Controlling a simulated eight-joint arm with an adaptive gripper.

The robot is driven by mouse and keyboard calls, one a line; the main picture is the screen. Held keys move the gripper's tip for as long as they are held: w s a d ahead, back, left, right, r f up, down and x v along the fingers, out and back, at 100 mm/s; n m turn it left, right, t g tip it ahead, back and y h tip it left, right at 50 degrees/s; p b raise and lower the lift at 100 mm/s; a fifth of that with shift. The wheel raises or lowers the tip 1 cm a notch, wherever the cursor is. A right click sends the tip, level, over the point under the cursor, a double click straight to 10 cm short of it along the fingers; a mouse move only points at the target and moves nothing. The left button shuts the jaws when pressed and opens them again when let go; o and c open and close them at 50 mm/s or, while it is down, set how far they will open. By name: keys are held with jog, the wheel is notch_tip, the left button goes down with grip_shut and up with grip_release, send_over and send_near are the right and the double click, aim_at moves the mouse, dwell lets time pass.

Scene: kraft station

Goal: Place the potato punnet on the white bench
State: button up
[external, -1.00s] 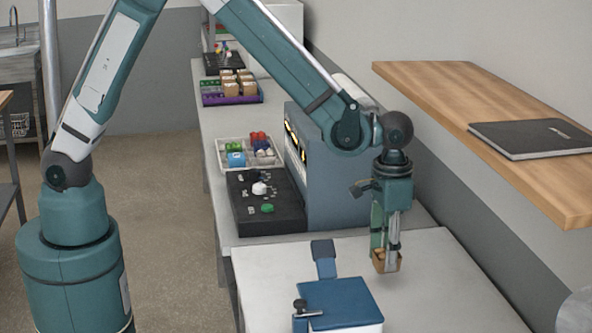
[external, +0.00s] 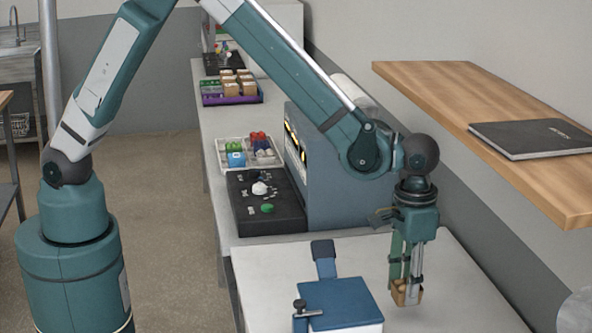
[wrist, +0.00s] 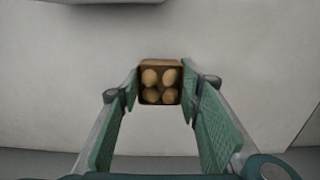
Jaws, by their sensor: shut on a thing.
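The potato punnet (external: 407,297) is a small brown box. In the wrist view the punnet (wrist: 160,67) shows several round tan potatoes inside. My gripper (external: 405,284) points down and is shut on the punnet, with the green finger pads (wrist: 160,88) on its left and right sides. The white bench (external: 458,295) lies below, and its pale surface (wrist: 65,75) fills most of the wrist view. The punnet looks upright and low over the bench, right of the blue-lidded box. I cannot tell whether its base touches the bench.
A blue-lidded box (external: 340,303) with a raised blue flap (external: 324,259) stands on the bench to the left. A wooden shelf (external: 450,100) holding a black notebook (external: 530,138) juts out at the right. Bare bench lies around the punnet.

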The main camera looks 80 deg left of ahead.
jog(key=shift+d, duration=1.1)
jog(key=shift+d, duration=0.5)
jog(key=shift+d+f, duration=0.15)
jog(key=shift+f, duration=1.6)
jog(key=shift+f, duration=0.15)
jog(key=o, duration=1)
jog(key=shift+c, duration=0.2)
